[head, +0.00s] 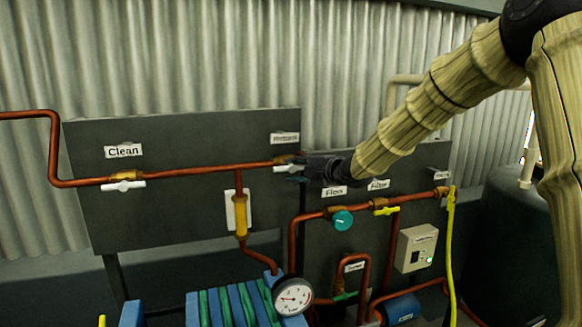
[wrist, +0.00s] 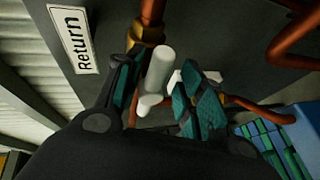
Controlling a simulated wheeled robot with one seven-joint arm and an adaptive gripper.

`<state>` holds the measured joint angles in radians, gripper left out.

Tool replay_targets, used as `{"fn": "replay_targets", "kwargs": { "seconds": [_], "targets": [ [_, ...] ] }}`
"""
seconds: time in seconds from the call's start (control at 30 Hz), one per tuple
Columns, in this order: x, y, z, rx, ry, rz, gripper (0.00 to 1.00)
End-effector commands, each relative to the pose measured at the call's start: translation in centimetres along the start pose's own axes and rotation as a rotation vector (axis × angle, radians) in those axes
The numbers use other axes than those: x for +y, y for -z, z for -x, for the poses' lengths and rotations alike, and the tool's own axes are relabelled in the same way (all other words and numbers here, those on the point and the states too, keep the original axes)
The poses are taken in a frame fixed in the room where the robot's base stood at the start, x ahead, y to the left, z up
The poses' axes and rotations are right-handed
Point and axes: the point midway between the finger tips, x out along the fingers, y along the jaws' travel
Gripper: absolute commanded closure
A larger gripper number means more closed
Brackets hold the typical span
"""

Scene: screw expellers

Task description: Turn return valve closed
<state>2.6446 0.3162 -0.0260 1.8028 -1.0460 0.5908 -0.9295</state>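The return valve has a brass body (wrist: 147,52) on a copper pipe, beside the "Return" label (wrist: 75,38). In the wrist view its white handle (wrist: 156,72) lies between the two teal-padded fingers of my gripper (wrist: 160,84). The fingers are apart, with a gap visible beside the handle, so I see no firm grip. A further white piece shows partly behind the right finger. In the head view my gripper (head: 300,169) reaches the white handle (head: 286,169) from the right and hides part of the valve.
The "Clean" valve (head: 123,186) with a white handle is on the same pipe to the left. To the right are a teal knob (head: 342,220), a yellow-handled valve (head: 386,210) and a yellow hose (head: 451,240). A pressure gauge (head: 292,296) stands below.

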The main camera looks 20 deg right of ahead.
Motion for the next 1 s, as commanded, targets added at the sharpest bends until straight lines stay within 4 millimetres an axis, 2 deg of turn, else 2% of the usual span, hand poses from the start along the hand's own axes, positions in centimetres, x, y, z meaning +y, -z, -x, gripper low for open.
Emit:
{"fn": "replay_targets", "kwargs": {
  "seconds": [0.03,0.17,0.43,0.67,0.77,0.9,1.0],
  "targets": [
    [0.6,0.2,0.0,0.000,-0.004,0.002,0.62],
    [0.8,0.7,-0.2,0.001,-0.010,0.004,0.62],
    [0.3,0.3,-2.3,0.002,-0.003,0.002,0.62],
    [0.1,0.0,-2.7,0.000,0.000,0.000,0.62],
    [0.1,0.0,-2.6,0.000,0.000,0.000,0.75],
    [0.1,0.0,-2.6,0.001,0.000,0.000,1.00],
    [0.1,0.1,-2.6,0.001,0.000,0.000,1.00]
  ]
}}
